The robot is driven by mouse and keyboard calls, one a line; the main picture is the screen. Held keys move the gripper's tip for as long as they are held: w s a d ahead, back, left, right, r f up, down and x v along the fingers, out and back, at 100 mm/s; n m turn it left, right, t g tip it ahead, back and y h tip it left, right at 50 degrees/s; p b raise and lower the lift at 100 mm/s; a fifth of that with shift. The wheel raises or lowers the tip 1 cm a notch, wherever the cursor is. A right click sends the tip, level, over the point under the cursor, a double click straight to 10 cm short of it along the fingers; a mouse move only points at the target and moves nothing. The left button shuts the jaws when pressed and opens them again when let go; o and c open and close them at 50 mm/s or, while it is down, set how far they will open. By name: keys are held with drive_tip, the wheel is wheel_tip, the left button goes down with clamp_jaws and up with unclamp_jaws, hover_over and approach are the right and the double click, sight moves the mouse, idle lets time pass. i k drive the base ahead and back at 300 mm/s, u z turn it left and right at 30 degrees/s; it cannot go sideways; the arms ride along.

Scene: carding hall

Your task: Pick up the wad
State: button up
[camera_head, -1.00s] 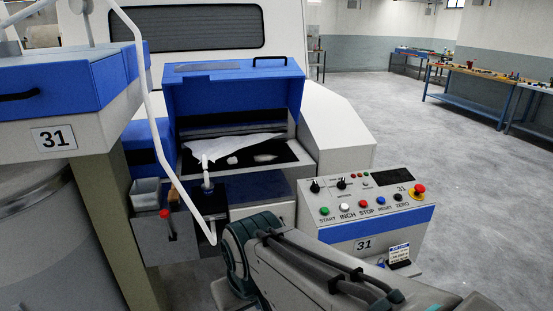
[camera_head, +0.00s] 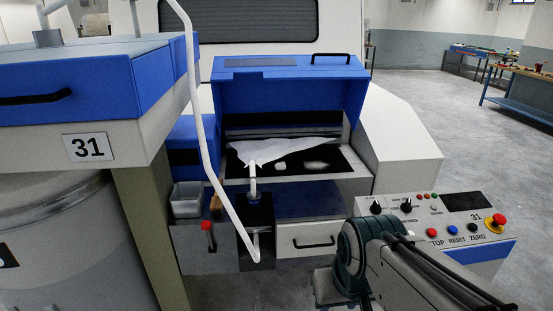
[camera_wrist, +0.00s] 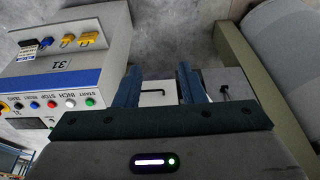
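Under the raised blue cover of the machine, a white sheet of fibre (camera_head: 275,149) lies across a black surface (camera_head: 238,168). Two small white tufts lie in front of it, one rounder (camera_head: 280,166) and one longer and flatter (camera_head: 316,166). I cannot tell for sure which is the wad. My gripper (camera_wrist: 160,84) shows in the wrist view with its two dark fingers apart and nothing between them. It points down towards the machine's front and floor, away from the tufts. In the head view I cannot make out the fingers.
The blue cover (camera_head: 290,90) stands above the opening. A white bent pipe (camera_head: 203,120) crosses in front at left. A control panel (camera_head: 450,215) with buttons is at right, behind my arm. A grey bin (camera_head: 187,199) and a drawer (camera_head: 308,241) are below. Floor is free at right.

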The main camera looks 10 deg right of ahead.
sight(281, 166)
drive_tip(key=i, duration=1.25)
